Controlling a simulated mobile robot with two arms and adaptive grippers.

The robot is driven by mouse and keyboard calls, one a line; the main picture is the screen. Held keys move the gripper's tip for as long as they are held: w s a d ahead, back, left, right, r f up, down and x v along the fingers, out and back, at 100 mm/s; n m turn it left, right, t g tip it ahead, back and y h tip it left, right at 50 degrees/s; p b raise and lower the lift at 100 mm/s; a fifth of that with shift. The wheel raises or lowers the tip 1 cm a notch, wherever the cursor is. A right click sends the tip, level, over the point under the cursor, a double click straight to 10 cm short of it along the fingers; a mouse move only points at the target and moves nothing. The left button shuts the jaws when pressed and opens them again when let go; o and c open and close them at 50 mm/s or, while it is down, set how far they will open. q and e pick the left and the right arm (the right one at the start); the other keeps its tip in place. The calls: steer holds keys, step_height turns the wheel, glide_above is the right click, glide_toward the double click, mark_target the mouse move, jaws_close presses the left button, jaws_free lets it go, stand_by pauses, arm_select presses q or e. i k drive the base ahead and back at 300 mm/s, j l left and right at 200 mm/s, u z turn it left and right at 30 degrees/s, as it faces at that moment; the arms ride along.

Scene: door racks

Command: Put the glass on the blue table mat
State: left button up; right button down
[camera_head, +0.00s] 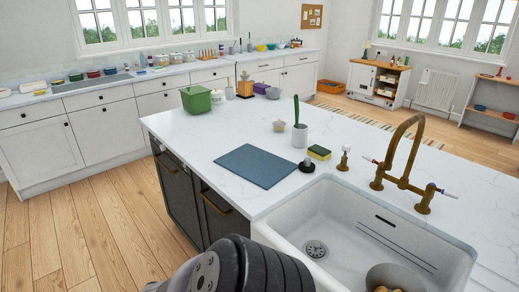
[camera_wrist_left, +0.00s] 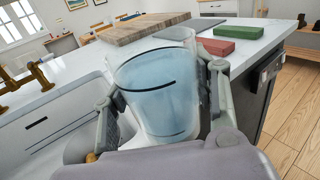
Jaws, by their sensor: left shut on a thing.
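The glass (camera_wrist_left: 158,95) is clear with a bluish tint and fills the middle of the left wrist view. My left gripper (camera_wrist_left: 163,78) is shut on it, with one finger on each side. The glass is held near the sink and counter edge, its rim tilted in this view. The blue mat (camera_head: 257,166) lies flat and bare on the white counter in the head view, left of the sink. In the head view part of my arm shows at the bottom; the left gripper and the glass are out of that view. My right gripper is in neither view.
The sink (camera_head: 345,195) with a brass faucet (camera_head: 405,165) lies right of the mat. A black-based stopper (camera_head: 306,166), a sponge (camera_head: 319,152) and a potted cactus (camera_head: 299,135) stand close by.

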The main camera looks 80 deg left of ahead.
mark_target(268, 169)
steer(key=u, duration=1.05)
steer(key=i+j+u, duration=0.1)
steer(key=u, duration=0.3)
steer(key=i+j+u, duration=0.1)
steer(key=u, duration=0.3)
steer(key=i+j+u, duration=0.1)
steer(key=u, duration=0.3)
steer(key=i+j, duration=0.15)
steer(key=i, duration=0.6)
